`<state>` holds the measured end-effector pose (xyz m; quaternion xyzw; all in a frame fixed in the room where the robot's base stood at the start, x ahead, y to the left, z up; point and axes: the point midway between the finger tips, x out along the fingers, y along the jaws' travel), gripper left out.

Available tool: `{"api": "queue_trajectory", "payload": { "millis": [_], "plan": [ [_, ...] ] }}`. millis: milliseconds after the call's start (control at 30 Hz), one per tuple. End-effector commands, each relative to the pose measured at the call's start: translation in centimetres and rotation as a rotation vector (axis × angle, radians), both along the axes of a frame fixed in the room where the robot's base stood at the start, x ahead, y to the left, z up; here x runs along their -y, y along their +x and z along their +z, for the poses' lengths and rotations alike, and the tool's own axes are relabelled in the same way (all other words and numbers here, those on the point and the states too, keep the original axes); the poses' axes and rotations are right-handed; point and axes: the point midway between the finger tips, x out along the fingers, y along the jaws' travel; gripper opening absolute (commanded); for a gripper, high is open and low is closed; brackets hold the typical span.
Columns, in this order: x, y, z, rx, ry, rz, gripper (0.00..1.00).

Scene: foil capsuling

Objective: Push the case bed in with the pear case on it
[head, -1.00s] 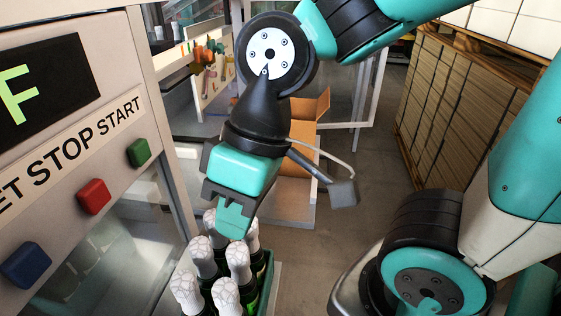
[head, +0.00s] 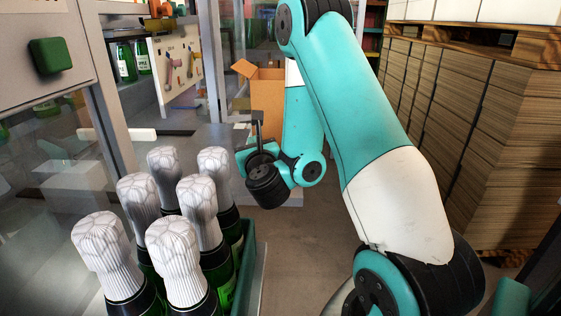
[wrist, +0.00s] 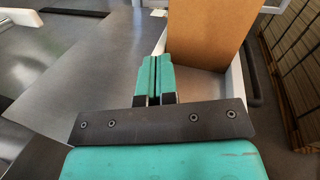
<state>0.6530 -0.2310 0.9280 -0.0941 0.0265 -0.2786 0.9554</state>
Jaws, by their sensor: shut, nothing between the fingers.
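An open brown cardboard case (head: 262,88) stands upright with its flaps raised, beyond my arm. It also shows close up in the wrist view (wrist: 212,32). I see no pear marking on it. It appears to rest on a pale grey bed, whose bare edge shows beside the case in the wrist view (wrist: 240,76); the rest is largely hidden by the case and my arm. My gripper (wrist: 153,62) has its green fingers together and empty, just short of the case's lower left. In the head view my gripper (head: 241,164) is low in front of the case; contact cannot be told.
Several white-capped green bottles (head: 172,246) stand in a green crate (head: 246,262) at the near left. A machine panel with a green button (head: 50,56) is at the upper left. Stacked cardboard (head: 460,130) lines the right. Grey floor (head: 300,245) lies between.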

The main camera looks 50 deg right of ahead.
Motion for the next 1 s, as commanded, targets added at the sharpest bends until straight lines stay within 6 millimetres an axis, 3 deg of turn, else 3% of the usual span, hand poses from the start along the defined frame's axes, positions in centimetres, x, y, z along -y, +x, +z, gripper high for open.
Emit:
{"api": "queue_trajectory", "payload": {
  "millis": [33,100,267,1000],
  "plan": [
    [1.8,-1.0,-2.2,0.029,0.052,-0.087,0.00],
    [3.5,-2.2,-3.3,0.076,0.106,-0.183,0.00],
    [5.2,-3.4,-3.8,0.125,0.153,-0.275,0.00],
    [8.9,-0.2,-3.1,0.124,0.152,-0.275,0.00]
  ]
}}
